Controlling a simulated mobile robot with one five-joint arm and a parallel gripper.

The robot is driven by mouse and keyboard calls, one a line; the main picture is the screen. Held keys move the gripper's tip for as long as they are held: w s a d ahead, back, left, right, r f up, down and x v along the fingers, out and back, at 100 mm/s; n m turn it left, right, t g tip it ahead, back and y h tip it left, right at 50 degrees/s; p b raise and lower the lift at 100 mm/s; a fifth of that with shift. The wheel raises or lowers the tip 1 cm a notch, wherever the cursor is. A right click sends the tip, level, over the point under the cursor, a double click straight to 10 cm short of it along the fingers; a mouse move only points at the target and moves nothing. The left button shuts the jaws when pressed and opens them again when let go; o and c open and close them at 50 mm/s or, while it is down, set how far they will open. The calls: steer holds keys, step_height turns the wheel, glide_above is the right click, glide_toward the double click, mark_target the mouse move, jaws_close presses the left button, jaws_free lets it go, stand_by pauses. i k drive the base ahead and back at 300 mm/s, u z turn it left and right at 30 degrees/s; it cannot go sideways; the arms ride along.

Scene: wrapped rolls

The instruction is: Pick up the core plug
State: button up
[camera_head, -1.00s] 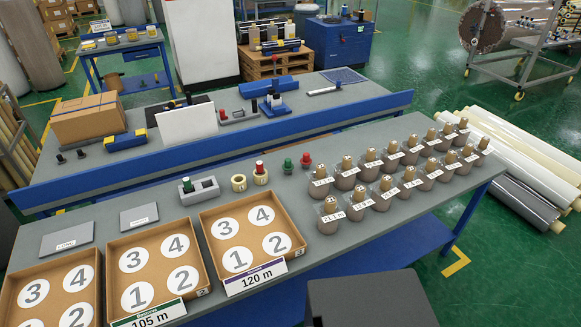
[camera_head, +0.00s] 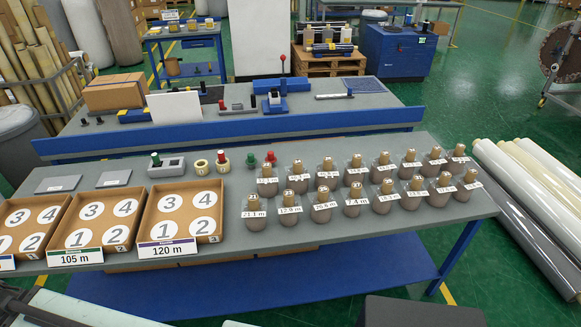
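Small plugs with coloured knobs stand near the middle of the front table (camera_head: 340,240). A green plug (camera_head: 251,162) and a red plug (camera_head: 271,158) stand loose side by side, behind the wrapped rolls. Another green-topped plug (camera_head: 155,159) sits at the left end of a grey block. Another red-topped piece (camera_head: 222,157) is at a cream ring; I cannot tell whether it is inside it. Which one is the core plug is not marked. My gripper is not in view.
Several wrapped rolls (camera_head: 323,212) with length labels stand in two rows at right. Open numbered trays (camera_head: 145,229) line the left, including one labelled 120 m. A blue rail (camera_head: 240,130) edges the rear table. A cream ring (camera_head: 201,166) lies beside the grey block (camera_head: 166,168).

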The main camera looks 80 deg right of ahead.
mark_target(251, 161)
steer(key=k, duration=1.25)
steer(key=z, duration=0.55)
steer(key=i, duration=1.55)
steer(key=u, duration=0.05)
